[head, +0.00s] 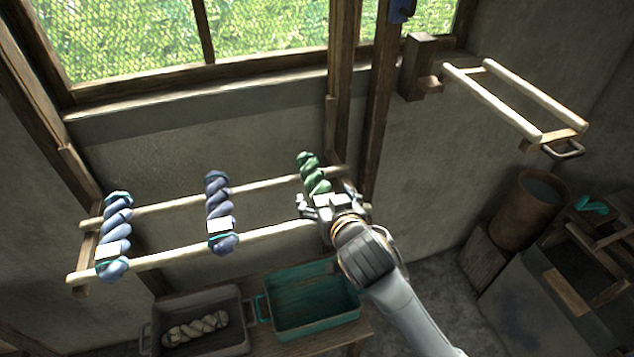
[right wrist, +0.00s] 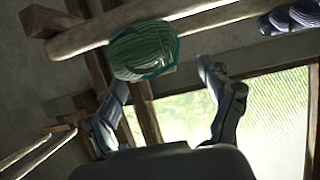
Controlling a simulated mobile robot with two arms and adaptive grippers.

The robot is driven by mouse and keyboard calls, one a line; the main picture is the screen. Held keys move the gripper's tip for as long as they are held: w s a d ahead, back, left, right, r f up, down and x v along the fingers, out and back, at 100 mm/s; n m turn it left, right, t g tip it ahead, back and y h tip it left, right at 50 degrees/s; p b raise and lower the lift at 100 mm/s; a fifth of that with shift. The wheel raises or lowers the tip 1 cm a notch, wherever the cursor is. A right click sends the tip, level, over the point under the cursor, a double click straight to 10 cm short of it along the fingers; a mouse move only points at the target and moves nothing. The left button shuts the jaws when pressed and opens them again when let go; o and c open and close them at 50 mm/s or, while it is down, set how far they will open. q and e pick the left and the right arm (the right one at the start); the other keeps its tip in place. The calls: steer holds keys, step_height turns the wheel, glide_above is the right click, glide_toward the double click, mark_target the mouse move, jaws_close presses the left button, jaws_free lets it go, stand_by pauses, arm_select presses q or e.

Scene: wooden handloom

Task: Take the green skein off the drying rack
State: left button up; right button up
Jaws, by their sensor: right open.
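The green skein (head: 312,172) is a twisted bundle that hangs over the two pale rails of the wooden drying rack (head: 265,233), at its right end. Its lower part is hidden behind my right gripper (head: 328,198) in the head view. In the right wrist view the rounded end of the green skein (right wrist: 143,50) shows close to my right gripper (right wrist: 165,82), roughly in line with the gap between the spread fingers. My right gripper is open and empty. I cannot tell whether a finger touches the skein. My left gripper is not in view.
Two blue-violet skeins with white tags hang on the rack, one at left (head: 116,225) and one in the middle (head: 219,205). Below stand a grey tray (head: 242,310) holding a cream skein (head: 196,329) and a teal tray (head: 310,295). An empty rack (head: 505,103) is on the right wall.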

mark_target(322, 190)
steer(key=shift+w+a+f, duration=0.1)
steer(key=shift+w, duration=0.25)
steer(key=p+x, duration=0.2)
steer(key=x, duration=0.1)
steer(key=shift+w+f+p, duration=0.15)
steer(key=shift+w+p, duration=0.15)
steer(key=shift+w, duration=0.15)
steer(key=shift+w+a+f, duration=0.15)
steer(key=shift+w+f, duration=0.1)
steer(key=shift+w, duration=0.15)
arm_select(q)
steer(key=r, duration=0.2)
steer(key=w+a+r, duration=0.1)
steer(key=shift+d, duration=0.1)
arm_select(e)
steer(key=shift+c, duration=0.4)
steer(key=c, duration=1.1)
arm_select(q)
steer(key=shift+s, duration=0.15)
arm_select(e)
steer(key=shift+c, duration=0.9)
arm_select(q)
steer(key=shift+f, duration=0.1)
